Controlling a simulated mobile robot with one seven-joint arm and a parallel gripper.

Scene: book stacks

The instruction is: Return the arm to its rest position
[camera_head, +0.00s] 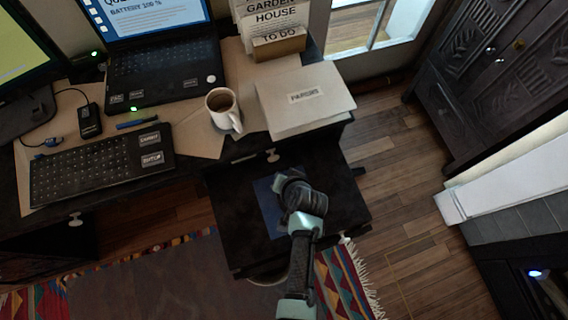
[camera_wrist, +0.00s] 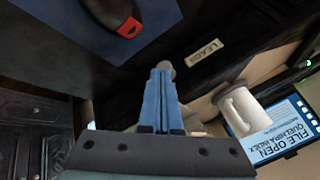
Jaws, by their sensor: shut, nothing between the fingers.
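My arm reaches up from the bottom of the head view, with the dark wrist and my gripper (camera_head: 284,180) over an open black drawer (camera_head: 338,218). In the wrist view, the two blue fingers of my gripper (camera_wrist: 162,70) are together with nothing between them. A blue sheet (camera_head: 266,208) lies in the drawer, partly hidden by my arm. The blue sheet (camera_wrist: 65,18) also shows in the wrist view, with a dark object with a red end (camera_wrist: 128,27) on it. My gripper seems apart from both.
The desk above the drawer carries a laptop (camera_head: 165,62), a keyboard (camera_head: 85,168), a white mug (camera_head: 221,108) and a labelled paper stack (camera_head: 304,97). A dark carved cabinet (camera_head: 475,90) stands at right. Wooden floor (camera_head: 400,175) lies clear between drawer and cabinet.

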